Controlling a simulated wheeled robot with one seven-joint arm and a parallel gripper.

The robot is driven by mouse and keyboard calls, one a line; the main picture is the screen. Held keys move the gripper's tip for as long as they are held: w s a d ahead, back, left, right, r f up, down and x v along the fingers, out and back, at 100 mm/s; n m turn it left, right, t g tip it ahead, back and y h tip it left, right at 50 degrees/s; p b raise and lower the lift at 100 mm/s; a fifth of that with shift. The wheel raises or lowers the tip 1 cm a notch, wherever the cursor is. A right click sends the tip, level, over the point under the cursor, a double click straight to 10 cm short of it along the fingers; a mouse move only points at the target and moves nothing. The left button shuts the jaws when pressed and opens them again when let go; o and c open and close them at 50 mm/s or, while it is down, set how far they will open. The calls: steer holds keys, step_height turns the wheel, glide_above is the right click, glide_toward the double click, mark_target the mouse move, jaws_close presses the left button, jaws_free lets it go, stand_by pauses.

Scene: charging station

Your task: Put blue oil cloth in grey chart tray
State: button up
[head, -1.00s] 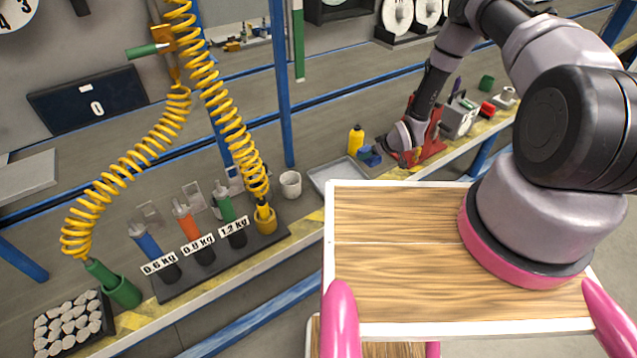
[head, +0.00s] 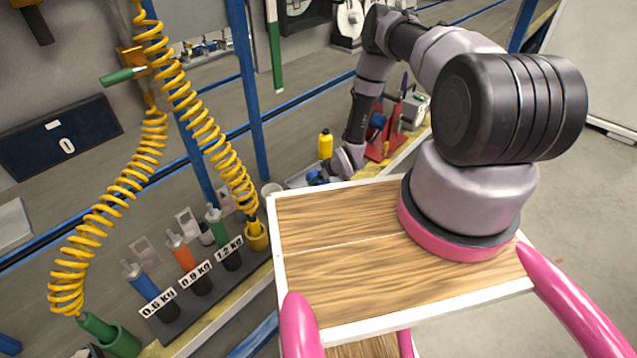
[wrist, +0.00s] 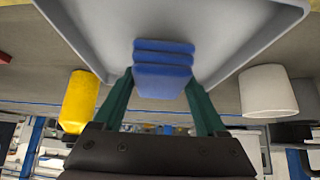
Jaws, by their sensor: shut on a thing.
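The blue oil cloth (wrist: 163,68) is a folded stack, held between the green fingers of my gripper (wrist: 163,92) in the wrist view. In the head view the cloth (head: 316,178) shows small beside my gripper (head: 335,168). The grey chart tray (wrist: 235,60) fills the top of the wrist view, with the cloth in front of it. In the head view the tray (head: 299,178) is mostly hidden behind the wooden top and my arm. I cannot tell whether the cloth touches the tray floor.
A yellow bottle (head: 325,145) stands just behind the tray, and a white cup (head: 271,188) stands left of it. A rack of weighted tools (head: 190,285) is further left. A red device (head: 384,130) stands to the right on the bench.

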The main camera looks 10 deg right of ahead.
steer(key=shift+f, duration=1.1)
steer(key=shift+f, duration=0.1)
steer(key=o, duration=1.4)
steer(key=v, duration=1.2)
